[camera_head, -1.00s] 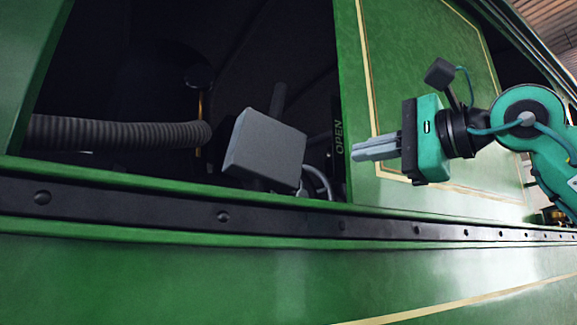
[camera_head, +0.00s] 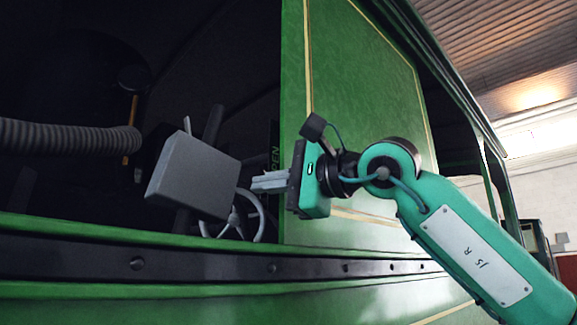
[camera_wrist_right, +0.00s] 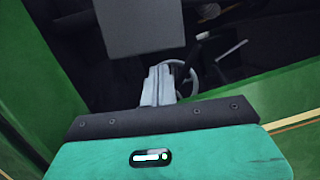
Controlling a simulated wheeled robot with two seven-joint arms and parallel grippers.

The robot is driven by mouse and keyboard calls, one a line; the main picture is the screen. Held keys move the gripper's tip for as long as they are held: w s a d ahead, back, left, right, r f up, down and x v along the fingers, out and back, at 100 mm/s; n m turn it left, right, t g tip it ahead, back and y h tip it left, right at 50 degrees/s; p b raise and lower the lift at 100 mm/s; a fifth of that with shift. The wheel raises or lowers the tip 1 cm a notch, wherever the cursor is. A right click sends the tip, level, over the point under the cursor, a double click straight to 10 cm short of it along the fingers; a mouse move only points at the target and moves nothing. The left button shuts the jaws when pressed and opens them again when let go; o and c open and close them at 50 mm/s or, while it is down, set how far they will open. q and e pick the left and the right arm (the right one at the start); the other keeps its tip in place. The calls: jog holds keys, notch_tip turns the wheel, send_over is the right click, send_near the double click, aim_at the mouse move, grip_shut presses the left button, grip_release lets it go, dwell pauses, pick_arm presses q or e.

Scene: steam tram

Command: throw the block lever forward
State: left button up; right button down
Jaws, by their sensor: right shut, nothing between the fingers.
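A grey square block (camera_head: 193,175) sits in the dark cab opening, tilted, with a dark bar (camera_head: 213,123) rising behind it. I take it for the block lever's head, but its shaft is hard to make out. The block also shows at the top of the right wrist view (camera_wrist_right: 137,25). My right gripper (camera_head: 254,184) is shut and empty. Its fingertips are just right of the block's right edge in the head view; whether they touch it I cannot tell. In the wrist view the shut fingers (camera_wrist_right: 158,74) point just below the block. My left gripper is out of view.
A pale handwheel (camera_head: 246,216) stands behind and below the fingertips. A ribbed hose (camera_head: 70,137) runs in from the left. The green panel (camera_head: 350,90) borders the opening on the right, and a riveted black sill (camera_head: 200,266) crosses below. The cab interior is dark.

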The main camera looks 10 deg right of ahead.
aim_at(201, 150)
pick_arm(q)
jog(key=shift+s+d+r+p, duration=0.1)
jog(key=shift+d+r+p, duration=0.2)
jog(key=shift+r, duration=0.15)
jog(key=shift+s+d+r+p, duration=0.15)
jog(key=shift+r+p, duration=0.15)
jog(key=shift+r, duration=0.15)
pick_arm(e)
jog(key=x, duration=0.3)
jog(key=shift+w, duration=0.15)
jog(key=shift+a, duration=0.1)
